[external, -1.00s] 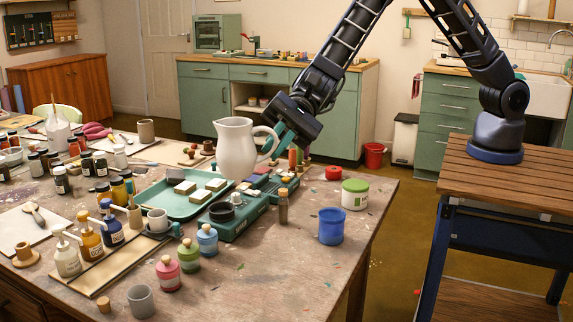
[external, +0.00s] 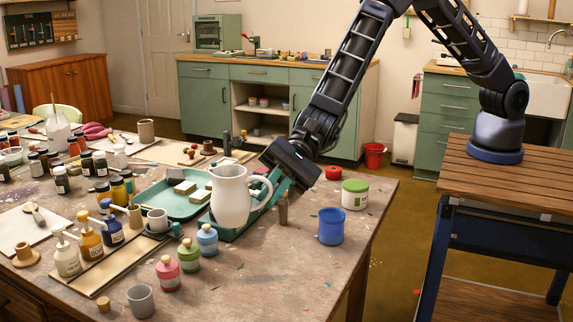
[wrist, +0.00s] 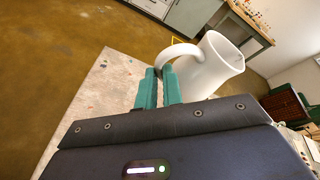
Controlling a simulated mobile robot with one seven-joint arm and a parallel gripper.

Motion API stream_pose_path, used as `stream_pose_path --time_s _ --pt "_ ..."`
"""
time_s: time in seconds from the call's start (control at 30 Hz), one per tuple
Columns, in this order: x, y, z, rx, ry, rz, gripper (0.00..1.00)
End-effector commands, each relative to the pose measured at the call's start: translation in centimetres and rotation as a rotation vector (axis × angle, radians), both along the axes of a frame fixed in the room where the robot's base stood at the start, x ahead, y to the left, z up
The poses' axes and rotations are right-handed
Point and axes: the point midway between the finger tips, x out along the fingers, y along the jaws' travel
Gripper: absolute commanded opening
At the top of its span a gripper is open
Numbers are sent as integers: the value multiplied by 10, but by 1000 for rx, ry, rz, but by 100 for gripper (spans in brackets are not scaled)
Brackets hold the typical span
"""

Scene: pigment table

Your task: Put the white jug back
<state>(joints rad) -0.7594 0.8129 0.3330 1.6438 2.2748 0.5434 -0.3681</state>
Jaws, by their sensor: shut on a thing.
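The white jug (external: 230,196) is upright in the external view, in front of the teal tray and box. Its handle points right, toward my gripper (external: 272,186). My gripper is shut on the jug's handle. In the wrist view the teal fingers (wrist: 158,88) close on the handle of the jug (wrist: 205,68). I cannot tell for sure whether the jug's base is clear of what lies beneath it. The jug hides much of the teal box (external: 232,233).
A teal tray (external: 162,207) with blocks lies to the left. Blue (external: 207,240), green (external: 189,255) and red (external: 168,274) bottles stand in front. A brown vial (external: 283,210), a blue cup (external: 330,227) and a green-white tub (external: 354,195) stand to the right. The front right tabletop is clear.

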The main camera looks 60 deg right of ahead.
Motion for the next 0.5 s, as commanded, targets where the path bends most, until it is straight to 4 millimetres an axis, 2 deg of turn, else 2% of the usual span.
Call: stream_pose_path --time_s 0.1,0.5 --pt "0 0 -27 -3 3 1 0" --pt "0 0 -106 -1 1 0 0"
